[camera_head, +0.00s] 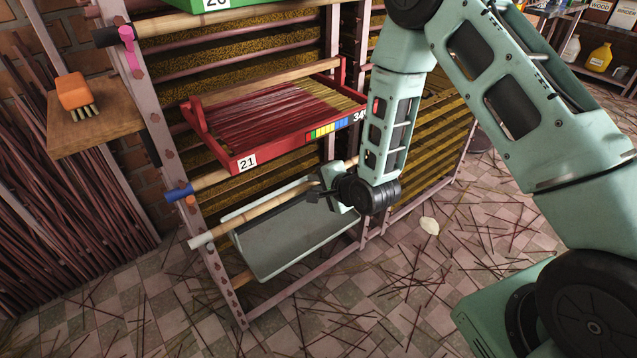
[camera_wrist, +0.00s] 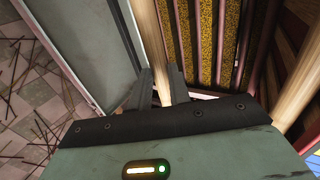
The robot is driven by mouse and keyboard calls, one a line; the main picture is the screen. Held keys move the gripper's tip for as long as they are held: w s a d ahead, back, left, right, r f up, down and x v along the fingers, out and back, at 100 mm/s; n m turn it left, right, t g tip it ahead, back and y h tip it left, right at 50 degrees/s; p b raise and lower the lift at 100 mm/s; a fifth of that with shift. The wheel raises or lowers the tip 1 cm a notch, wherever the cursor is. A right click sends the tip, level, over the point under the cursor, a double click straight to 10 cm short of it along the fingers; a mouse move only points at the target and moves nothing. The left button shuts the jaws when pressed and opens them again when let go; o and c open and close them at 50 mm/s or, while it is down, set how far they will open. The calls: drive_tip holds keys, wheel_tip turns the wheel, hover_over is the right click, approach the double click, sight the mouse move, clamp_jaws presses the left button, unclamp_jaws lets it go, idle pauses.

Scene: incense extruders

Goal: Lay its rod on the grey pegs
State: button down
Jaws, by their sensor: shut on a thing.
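A pale bamboo rod (camera_head: 258,216) with a white end cap slants across the front of the rack, above a grey tray. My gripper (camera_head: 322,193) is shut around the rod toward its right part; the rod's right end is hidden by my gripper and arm. In the wrist view the rod (camera_wrist: 149,38) runs between the two dark fingers of my gripper (camera_wrist: 156,90). The white-capped end sticks out left past the pinkish rack post (camera_head: 218,275). I cannot make out grey pegs clearly, nor whether the rod touches any.
The grey tray (camera_head: 300,243) sits low in the rack. Above the rod are a blue-capped rod (camera_head: 208,181) and a red tray (camera_head: 280,152) marked 21, full of sticks. A wooden shelf with an orange brush (camera_head: 75,91) is at left. Loose sticks litter the tiled floor.

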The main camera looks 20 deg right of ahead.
drive_tip(key=c, duration=0.9)
unclamp_jaws()
drive_tip(key=s+d+b, duration=0.1)
drive_tip(key=s+d, duration=0.2)
drive_tip(key=s, duration=0.6)
drive_tip(key=shift+s, duration=0.25)
idle(0.4)
idle(0.3)
